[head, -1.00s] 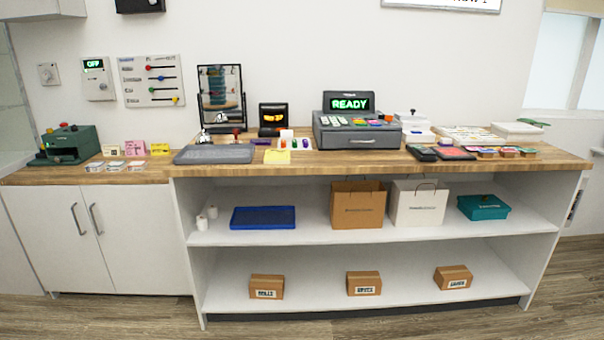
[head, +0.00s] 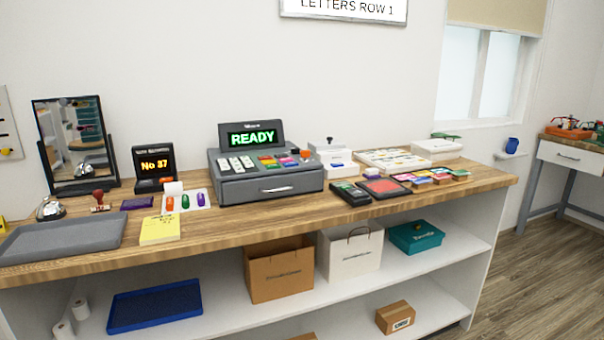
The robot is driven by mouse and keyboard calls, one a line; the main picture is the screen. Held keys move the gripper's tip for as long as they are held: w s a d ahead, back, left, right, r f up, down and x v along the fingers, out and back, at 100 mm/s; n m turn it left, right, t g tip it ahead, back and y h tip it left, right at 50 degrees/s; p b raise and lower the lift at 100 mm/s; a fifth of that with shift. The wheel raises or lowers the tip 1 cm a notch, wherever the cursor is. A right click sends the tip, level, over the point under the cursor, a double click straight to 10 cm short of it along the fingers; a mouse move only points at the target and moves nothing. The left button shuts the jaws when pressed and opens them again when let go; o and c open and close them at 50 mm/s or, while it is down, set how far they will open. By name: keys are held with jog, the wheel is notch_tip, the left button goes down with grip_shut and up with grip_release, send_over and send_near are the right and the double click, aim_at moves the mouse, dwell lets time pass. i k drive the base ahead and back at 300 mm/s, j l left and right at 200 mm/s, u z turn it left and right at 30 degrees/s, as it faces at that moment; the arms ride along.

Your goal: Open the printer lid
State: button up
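No object in view is clearly marked as a printer. A white box-shaped device with a black knob on top (head: 333,157) stands on the counter, right of the cash register; I cannot tell whether it is the printer, and no raised lid shows on it. A small black device (head: 154,166) with an orange display reading "No 37" stands left of the register; I cannot tell whether it has a lid. The grey cash register (head: 268,188) shows a green "READY" screen and its drawer looks closed. My gripper is not in view.
The wooden counter (head: 225,228) also holds a grey tray (head: 65,240), a yellow note pad (head: 160,230), a mirror (head: 75,145), a card terminal (head: 350,193) and ink pads. Shelves below hold bags and a blue tray (head: 155,306). Floor is clear at right (head: 545,270).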

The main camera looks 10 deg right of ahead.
aim_at(330, 143)
jog(key=i+j+z, duration=0.6)
jog(key=i, duration=0.15)
jog(key=i+l, duration=0.2)
jog(key=l, duration=0.15)
jog(key=i+l, duration=0.2)
jog(key=l, duration=0.15)
jog(key=i+l, duration=0.15)
jog(key=l, duration=0.15)
jog(key=i+l+u, duration=0.1)
jog(key=l, duration=0.25)
jog(key=i+l, duration=0.45)
jog(key=l, duration=0.3)
jog(key=i, duration=1)
